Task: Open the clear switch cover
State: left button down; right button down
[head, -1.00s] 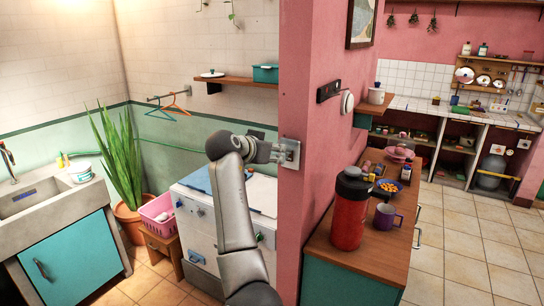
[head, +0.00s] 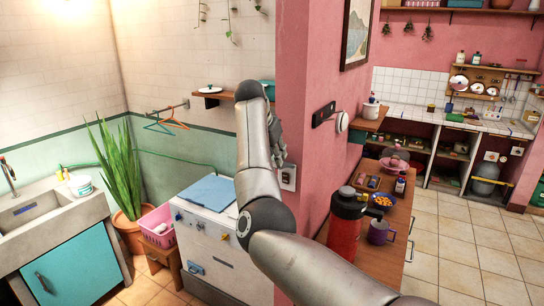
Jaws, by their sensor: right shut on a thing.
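The switch (head: 288,177) is a small pale plate on the narrow end face of the pink wall, near the middle of the head view. My right gripper (head: 280,158) is just above the plate, close against the wall, with its fingers pointing down. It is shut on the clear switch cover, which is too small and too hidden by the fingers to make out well. The lower part of the plate shows below the fingers. My right arm rises from the bottom right and bends in front of the wall. My left gripper is not in view.
A white washing machine (head: 205,222) stands left of the wall. A wooden shelf (head: 226,96) is behind the arm.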

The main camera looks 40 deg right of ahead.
jog(key=shift+f, duration=0.2)
dwell(0.3)
jog(key=c, duration=1.4)
grip_release()
jog(key=shift+o, duration=1.1)
jog(key=shift+d+f, duration=0.15)
jog(key=shift+d, duration=0.05)
jog(key=shift+o, duration=0.3)
jog(key=shift+w+d, duration=0.15)
jog(key=shift+d, duration=0.1)
jog(key=shift+a+r, duration=0.4)
jog(key=shift+r, duration=0.05)
jog(key=v, duration=1.1)
jog(key=shift+d, duration=0.25)
jog(key=shift+r, duration=0.1)
